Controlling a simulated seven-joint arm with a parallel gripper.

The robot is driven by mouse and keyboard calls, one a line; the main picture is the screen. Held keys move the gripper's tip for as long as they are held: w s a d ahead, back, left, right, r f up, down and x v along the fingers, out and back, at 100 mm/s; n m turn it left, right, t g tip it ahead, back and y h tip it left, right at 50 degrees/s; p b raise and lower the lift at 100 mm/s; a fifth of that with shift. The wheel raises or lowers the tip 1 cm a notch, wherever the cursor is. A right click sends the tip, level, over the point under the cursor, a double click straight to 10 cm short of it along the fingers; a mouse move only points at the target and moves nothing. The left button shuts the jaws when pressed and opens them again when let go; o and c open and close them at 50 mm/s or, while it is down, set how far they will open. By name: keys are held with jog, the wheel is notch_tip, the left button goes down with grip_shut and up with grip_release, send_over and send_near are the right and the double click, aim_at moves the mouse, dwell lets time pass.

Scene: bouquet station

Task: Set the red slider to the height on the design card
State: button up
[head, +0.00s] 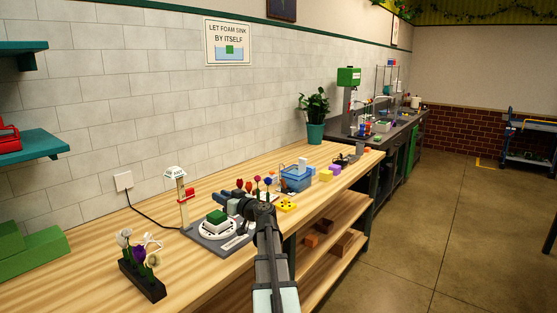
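The red slider (189,193) sits on a pale upright post (181,186), a little below its middle. The post has a white lettered sign on top and stands at the back left of a grey base plate (203,247). My gripper (220,199) is to the right of the slider, at about its height in the picture, pointing left. They look apart. The fingers are small and dark, and I cannot tell whether they are open or shut. I cannot make out the design card or any height mark on the post.
A green block (217,216) sits on a round white holder on the base plate. A dark flower rack (141,280) stands at the front left. Several flowers (250,186) stand behind my gripper. A blue crate (296,178) is farther back. A black cable runs to the wall socket (123,181).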

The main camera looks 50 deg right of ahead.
jog(key=s+d+r+m+h, duration=0.2)
jog(key=d+r+m, duration=0.1)
jog(key=d+m, duration=0.2)
jog(key=s+d+r+m+h, duration=0.1)
jog(key=s+d+r+m, duration=0.2)
jog(key=d, duration=0.6)
jog(key=s+d+r+m+h, duration=0.2)
jog(key=s+d+r+m, duration=0.1)
jog(key=d+m, duration=0.4)
jog(key=shift+d+r+m+h, duration=0.2)
jog(key=shift+r+m+h, duration=0.1)
jog(key=shift+r+m, duration=0.25)
jog(key=shift+s, duration=0.1)
jog(key=shift+f, duration=0.1)
